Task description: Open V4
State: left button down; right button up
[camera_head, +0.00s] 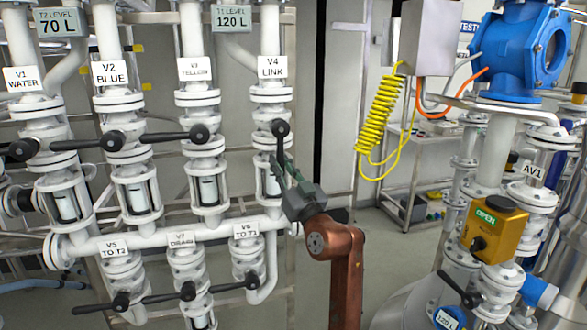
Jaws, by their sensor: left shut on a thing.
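Valve V4 is on the white pipe under the label "V4 LINK" (271,67), right of the V3 column. Its black handle (280,129) has a round knob at the top, with the lever running down from it toward my fingers. My left gripper (281,166) is shut on the lower part of this handle, in front of the V4 pipe. The fingers hide part of the lever and the glass section behind. My right gripper is not in view.
Valves V1 (24,79), V2 (111,73) and V3 (194,69) stand to the left with black levers sticking out sideways. V5, V6 (246,231) and V7 are below. A yellow coiled hose (376,125) and an orange "OPEN" box (493,228) are at right.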

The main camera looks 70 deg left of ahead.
pick_arm(q)
jog(key=shift+w+f, duration=0.15)
jog(key=shift+w, duration=0.05)
dwell(0.3)
jog(key=c, duration=1.9)
grip_release()
jog(key=shift+o, duration=0.4)
jog(key=v, duration=1.1)
jog(key=shift+d, duration=0.4)
jog(key=shift+f, duration=0.15)
